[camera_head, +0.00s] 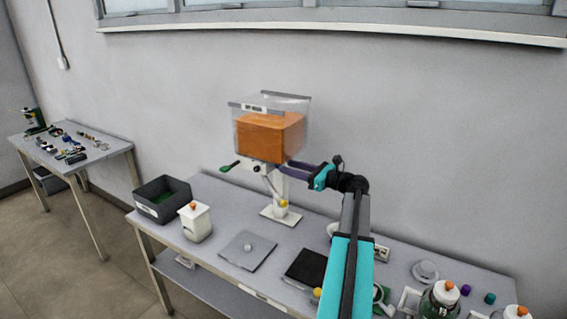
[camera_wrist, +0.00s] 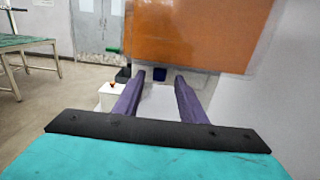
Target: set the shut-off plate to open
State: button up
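A clear canister (camera_head: 268,105) filled with orange material stands on a white column with a base plate (camera_head: 280,214). A green-ended handle (camera_head: 229,167) sticks out at the canister's lower left; I cannot tell if it belongs to the shut-off plate. My gripper (camera_head: 281,167) is at the canister's lower right side, with its purple fingers pointing left. In the wrist view the fingers (camera_wrist: 160,76) are apart. A small dark blue piece (camera_wrist: 160,77) shows between the fingertips, below the orange contents (camera_wrist: 195,35); contact cannot be told. The plate itself is not clearly visible.
Bottles (camera_head: 440,300) stand at the right. The wall is close behind the canister.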

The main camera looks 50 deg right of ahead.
jog(key=x, duration=0.4)
jog(key=shift+p, duration=0.4)
grip_shut()
